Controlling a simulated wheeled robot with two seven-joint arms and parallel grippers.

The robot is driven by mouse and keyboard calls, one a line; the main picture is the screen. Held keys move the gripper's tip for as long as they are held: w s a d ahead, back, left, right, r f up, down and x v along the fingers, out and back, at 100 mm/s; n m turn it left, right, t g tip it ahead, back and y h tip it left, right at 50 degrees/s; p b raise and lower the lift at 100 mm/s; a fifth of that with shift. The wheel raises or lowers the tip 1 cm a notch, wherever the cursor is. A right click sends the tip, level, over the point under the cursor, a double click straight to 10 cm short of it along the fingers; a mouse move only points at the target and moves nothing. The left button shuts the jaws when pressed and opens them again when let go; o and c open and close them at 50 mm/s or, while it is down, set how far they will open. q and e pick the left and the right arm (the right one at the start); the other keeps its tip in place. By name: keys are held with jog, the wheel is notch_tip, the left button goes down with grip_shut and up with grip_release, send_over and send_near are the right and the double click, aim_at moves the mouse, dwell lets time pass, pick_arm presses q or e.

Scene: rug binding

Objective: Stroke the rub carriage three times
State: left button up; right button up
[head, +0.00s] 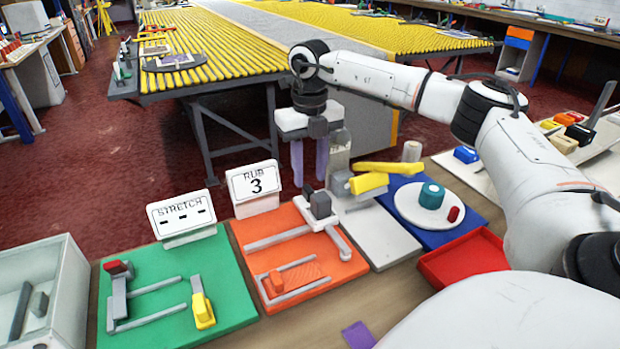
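An orange board (345,268) lies on the bench, with a white card (253,184) reading "RUB 3" standing at its back edge. A grey block with a dark upright part (319,207) stands at the board's back right, by a longer rail. My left gripper is out of view.
Left is a green board (228,291) with a "STRETCH" card (181,216), then a clear-walled bin (66,270). Right are a grey plate with a yellow-handled device (368,183), a blue board with a white disc (410,212), and a red tray (464,262).

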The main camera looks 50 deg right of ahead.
notch_tip(320, 180, up, 6)
jog(key=shift+r, duration=0.25)
jog(key=shift+f, duration=0.1)
dwell(0.4)
